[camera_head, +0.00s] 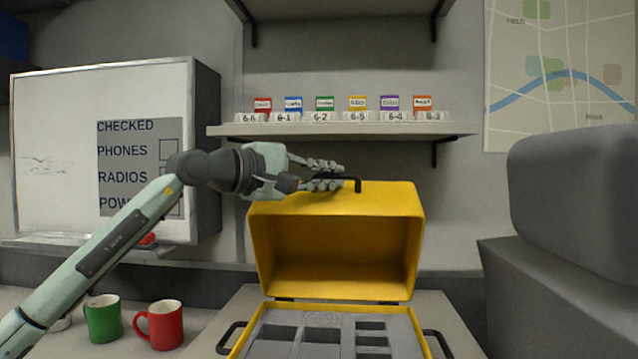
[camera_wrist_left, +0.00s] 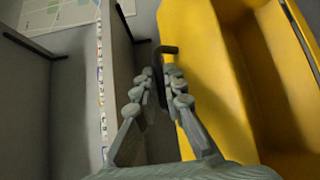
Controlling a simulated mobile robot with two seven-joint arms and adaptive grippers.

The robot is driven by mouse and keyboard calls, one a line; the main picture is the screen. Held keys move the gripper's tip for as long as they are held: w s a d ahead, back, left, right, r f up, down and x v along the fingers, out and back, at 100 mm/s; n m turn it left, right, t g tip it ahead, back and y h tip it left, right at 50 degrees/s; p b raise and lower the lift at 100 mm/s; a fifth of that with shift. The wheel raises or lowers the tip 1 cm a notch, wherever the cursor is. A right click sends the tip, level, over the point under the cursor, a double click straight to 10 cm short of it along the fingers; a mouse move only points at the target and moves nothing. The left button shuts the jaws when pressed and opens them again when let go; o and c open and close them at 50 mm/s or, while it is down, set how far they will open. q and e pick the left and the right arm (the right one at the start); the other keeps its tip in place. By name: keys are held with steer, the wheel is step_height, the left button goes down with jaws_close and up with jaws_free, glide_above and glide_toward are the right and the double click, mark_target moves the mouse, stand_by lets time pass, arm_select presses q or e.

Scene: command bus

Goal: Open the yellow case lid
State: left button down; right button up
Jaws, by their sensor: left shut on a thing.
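The yellow case (camera_head: 240,338) sits on a grey surface with its lid (camera_head: 335,225) standing up, open toward me. Its lower half holds a grey foam insert (camera_head: 305,343) with several cut-outs. The lid's black handle (camera_head: 357,182) is at its top edge. My left gripper (camera_head: 335,175) comes in from the left and is shut on this handle. The left wrist view shows its fingers (camera_wrist_left: 160,82) on either side of the black handle (camera_wrist_left: 166,49), beside the yellow lid (camera_wrist_left: 205,75). My right gripper is in neither view.
A shelf (camera_head: 345,130) with several coloured labelled tags is behind and above the lid. A whiteboard (camera_head: 60,150) stands at the left. A green mug (camera_head: 102,320) and a red mug (camera_head: 165,325) are left of the case. A grey seat (camera_head: 575,200) is at the right.

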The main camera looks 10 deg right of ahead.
arm_select(q)
steer(key=shift+w+d+r, duration=0.1)
steer(key=shift+w+r, duration=0.05)
steer(key=shift+r, duration=0.25)
steer(key=c, duration=1.6)
jaws_free()
steer(key=shift+f, duration=0.1)
steer(key=v, duration=1.2)
